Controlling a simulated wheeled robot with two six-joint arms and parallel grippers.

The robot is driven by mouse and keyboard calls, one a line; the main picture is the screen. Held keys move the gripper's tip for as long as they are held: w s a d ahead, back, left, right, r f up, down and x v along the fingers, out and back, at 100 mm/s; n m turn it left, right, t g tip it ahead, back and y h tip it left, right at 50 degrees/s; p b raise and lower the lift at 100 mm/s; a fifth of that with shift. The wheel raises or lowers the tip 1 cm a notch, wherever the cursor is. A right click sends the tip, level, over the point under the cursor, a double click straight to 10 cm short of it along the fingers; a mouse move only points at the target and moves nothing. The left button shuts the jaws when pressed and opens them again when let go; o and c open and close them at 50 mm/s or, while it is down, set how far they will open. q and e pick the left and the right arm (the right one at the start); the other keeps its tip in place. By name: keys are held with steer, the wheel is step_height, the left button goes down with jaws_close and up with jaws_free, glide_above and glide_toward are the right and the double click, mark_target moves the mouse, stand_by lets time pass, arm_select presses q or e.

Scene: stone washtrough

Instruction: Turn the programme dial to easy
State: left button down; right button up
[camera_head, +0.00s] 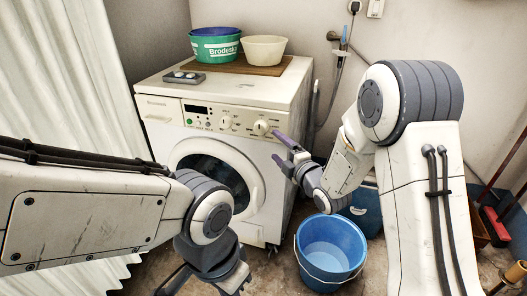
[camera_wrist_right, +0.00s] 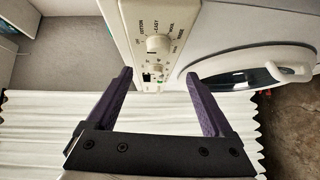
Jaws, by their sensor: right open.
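The washing machine (camera_head: 222,97) stands against the back wall, with a control strip along its front top edge. The programme dial (camera_head: 261,128) is the round white knob at the strip's right end. In the right wrist view the dial (camera_wrist_right: 158,44) has words around it, including cotton, easy and wool; which one it points to is unclear. My right gripper (camera_head: 277,148) is open and empty, its purple fingers just in front of and below the dial, apart from it. My left gripper (camera_head: 212,278) hangs low at the bottom edge, its fingertips mostly cut off.
A second knob (camera_head: 225,122) sits left of the dial. The round door (camera_head: 212,172) is below. A green tub (camera_head: 215,48) and cream bowl (camera_head: 264,49) stand on top of the machine. A blue bucket (camera_head: 330,248) is on the floor under my right arm.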

mark_target(261, 131)
steer(key=shift+n, duration=0.3)
steer(key=x, duration=0.5)
steer(key=b+x, duration=0.1)
steer(key=x, duration=0.4)
steer(key=shift+w+d, duration=0.15)
steer(key=shift+w, duration=0.2)
arm_select(q)
steer(key=shift+f, duration=0.85)
